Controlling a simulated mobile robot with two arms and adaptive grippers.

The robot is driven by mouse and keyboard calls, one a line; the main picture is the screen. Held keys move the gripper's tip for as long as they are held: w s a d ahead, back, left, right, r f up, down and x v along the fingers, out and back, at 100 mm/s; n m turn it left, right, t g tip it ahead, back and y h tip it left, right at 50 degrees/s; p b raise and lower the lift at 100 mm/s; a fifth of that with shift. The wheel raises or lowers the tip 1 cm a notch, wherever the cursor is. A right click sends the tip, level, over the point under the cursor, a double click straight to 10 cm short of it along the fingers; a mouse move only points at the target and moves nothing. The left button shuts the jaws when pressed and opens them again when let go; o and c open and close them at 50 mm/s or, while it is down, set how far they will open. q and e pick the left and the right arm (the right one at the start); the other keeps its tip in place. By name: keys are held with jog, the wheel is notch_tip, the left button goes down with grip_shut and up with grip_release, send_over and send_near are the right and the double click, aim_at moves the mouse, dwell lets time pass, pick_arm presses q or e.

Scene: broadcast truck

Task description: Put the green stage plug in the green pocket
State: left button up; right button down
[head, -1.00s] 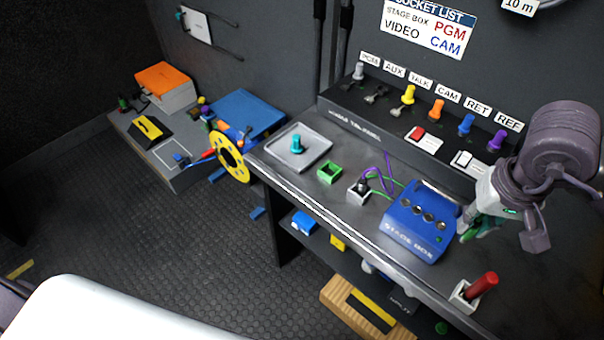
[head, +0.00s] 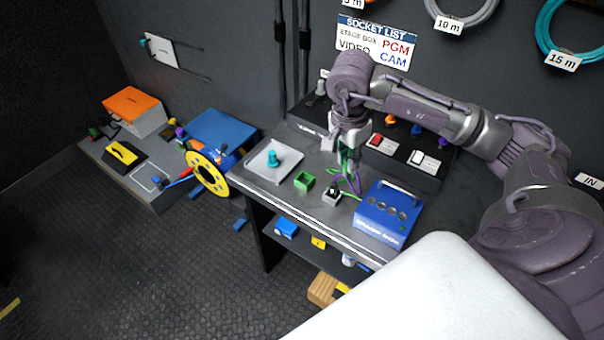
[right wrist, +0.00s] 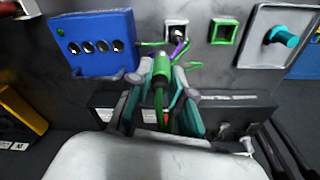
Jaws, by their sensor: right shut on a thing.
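The green stage plug (right wrist: 161,68) is between the fingers of my right gripper (right wrist: 160,85), with its green cable trailing toward the wrist. In the head view my right gripper (head: 347,152) points down above the bench, behind the small grey socket block, and mostly hides the plug. The green pocket (head: 304,180) is a small open square box on the bench, left of the gripper. It also shows in the right wrist view (right wrist: 223,32), up and right of the plug, apart from it and empty-looking. My left gripper is not in view.
The blue stage box (head: 388,213) stands right of the grey socket block (head: 332,195), where purple and green cables loop. A grey tray (head: 258,168) with a teal plug (head: 271,157) lies left of the pocket. The labelled socket panel (right wrist: 240,108) runs along the back.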

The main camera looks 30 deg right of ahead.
jog(key=shift+w+d+m, duration=0.2)
jog(key=shift+d+m, duration=0.05)
jog(key=shift+m, duration=0.15)
jog(key=w+a+f+p, duration=0.1)
jog(key=w+f, duration=0.1)
jog(key=w, duration=0.1)
jog(key=w+a+f+p, duration=0.1)
jog(key=w+a+f, duration=0.1)
jog(key=w, duration=0.1)
jog(key=w+a+f, duration=0.1)
jog(key=w+f, duration=0.2)
jog(key=w, duration=0.1)
jog(key=shift+a+p, duration=0.4)
notch_tip(320, 180, down, 4)
jog(key=shift+r+p, duration=0.1)
jog(key=shift+p, duration=0.55)
jog(key=shift+f+b, duration=0.25)
jog(key=shift+b, duration=0.05)
jog(key=c, duration=1.1)
grip_release()
jog(key=shift+o, duration=0.2)
